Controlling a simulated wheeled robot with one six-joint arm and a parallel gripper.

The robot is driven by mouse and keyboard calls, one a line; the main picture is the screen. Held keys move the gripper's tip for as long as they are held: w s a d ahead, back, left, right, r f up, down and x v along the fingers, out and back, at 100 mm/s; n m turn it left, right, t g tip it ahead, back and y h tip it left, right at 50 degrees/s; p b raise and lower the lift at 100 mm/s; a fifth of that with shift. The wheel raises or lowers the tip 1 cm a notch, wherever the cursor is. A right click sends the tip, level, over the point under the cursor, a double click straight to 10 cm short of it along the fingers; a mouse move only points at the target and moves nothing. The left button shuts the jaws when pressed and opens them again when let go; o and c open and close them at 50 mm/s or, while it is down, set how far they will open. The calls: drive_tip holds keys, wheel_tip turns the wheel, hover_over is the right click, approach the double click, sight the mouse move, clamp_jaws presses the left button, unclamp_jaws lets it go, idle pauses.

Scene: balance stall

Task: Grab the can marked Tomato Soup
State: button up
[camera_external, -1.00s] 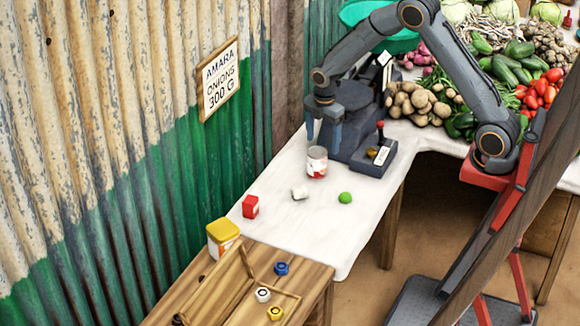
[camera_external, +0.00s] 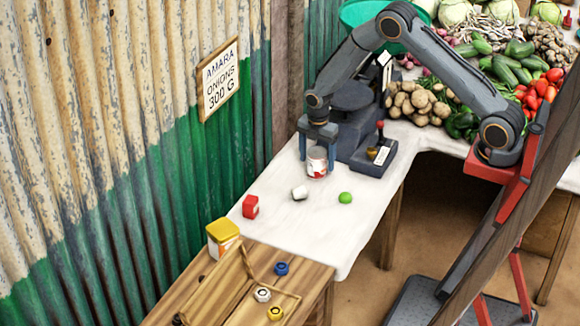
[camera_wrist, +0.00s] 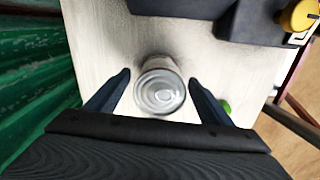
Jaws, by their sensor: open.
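The can (camera_external: 317,163) has a white and red label and a silver top. It stands upright on the white-covered table, and its label words are too small to read. In the wrist view the can's ring-pull lid (camera_wrist: 159,92) shows from above. My gripper (camera_external: 318,156) is open, with its fingers pointing down around the top of the can. In the wrist view my gripper (camera_wrist: 159,88) has one finger on each side of the can, with gaps between.
A dark scale (camera_external: 354,130) stands right behind the can. A red box (camera_external: 250,207), a white piece (camera_external: 300,193) and a green ball (camera_external: 345,198) lie in front. A yellow-lidded tub (camera_external: 222,237) and wooden tray (camera_external: 215,290) are nearer. The corrugated wall (camera_external: 190,170) runs along the left.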

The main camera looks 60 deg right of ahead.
drive_tip(key=shift+f, duration=0.1)
drive_tip(key=c, duration=1.3)
drive_tip(key=shift+c, duration=0.4)
